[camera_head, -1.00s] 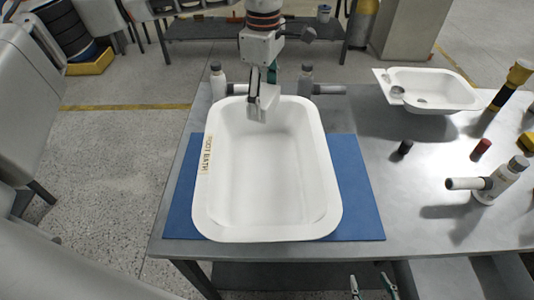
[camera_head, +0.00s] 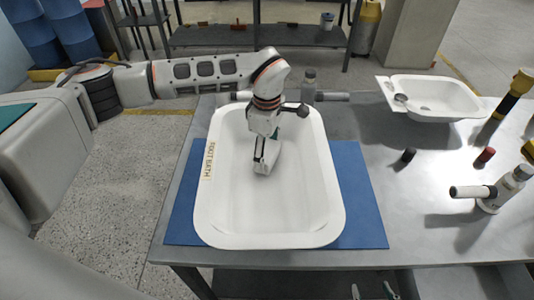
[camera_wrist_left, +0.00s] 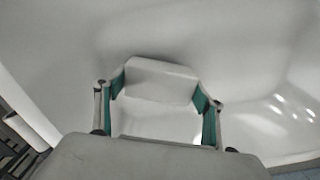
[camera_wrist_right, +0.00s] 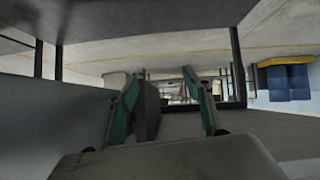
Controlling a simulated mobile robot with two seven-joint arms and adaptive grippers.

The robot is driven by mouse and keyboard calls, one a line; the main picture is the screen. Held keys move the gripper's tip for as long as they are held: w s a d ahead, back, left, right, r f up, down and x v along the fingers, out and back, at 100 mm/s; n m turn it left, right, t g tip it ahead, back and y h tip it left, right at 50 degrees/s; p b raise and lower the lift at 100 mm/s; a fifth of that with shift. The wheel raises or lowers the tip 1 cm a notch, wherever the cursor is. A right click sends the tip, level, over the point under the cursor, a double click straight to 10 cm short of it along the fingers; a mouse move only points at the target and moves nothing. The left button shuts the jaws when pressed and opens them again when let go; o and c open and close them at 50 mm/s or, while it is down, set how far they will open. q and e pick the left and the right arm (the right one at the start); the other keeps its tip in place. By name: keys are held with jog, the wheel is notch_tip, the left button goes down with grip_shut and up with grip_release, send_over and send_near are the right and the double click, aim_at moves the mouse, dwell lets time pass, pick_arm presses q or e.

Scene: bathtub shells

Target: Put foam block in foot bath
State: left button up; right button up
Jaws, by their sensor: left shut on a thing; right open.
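The foot bath (camera_head: 212,215) is a white tub with "FOOT BATH" lettering on its left rim, standing on a blue mat. My left gripper (camera_head: 264,166) reaches down inside the tub, towards its back half. It is shut on the pale foam block (camera_head: 274,158), which also shows between its green-padded fingers in the left wrist view (camera_wrist_left: 160,80). I cannot tell whether the block touches the tub floor. My right gripper (camera_head: 374,292) is open and empty at the bottom edge of the head view, in front of the table; the right wrist view also shows its fingers (camera_wrist_right: 165,105).
The blue mat (camera_head: 362,200) lies under the tub on the grey table. A small white basin (camera_head: 437,97) stands at the back right.

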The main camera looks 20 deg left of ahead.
aim_at(267, 151)
pick_arm(q)
jog(key=shift+f, duration=0.45)
jog(key=shift+f, duration=0.1)
jog(key=o, duration=0.7)
notch_tip(267, 151, up, 12)
jog(key=shift+r, duration=0.15)
dwell(0.4)
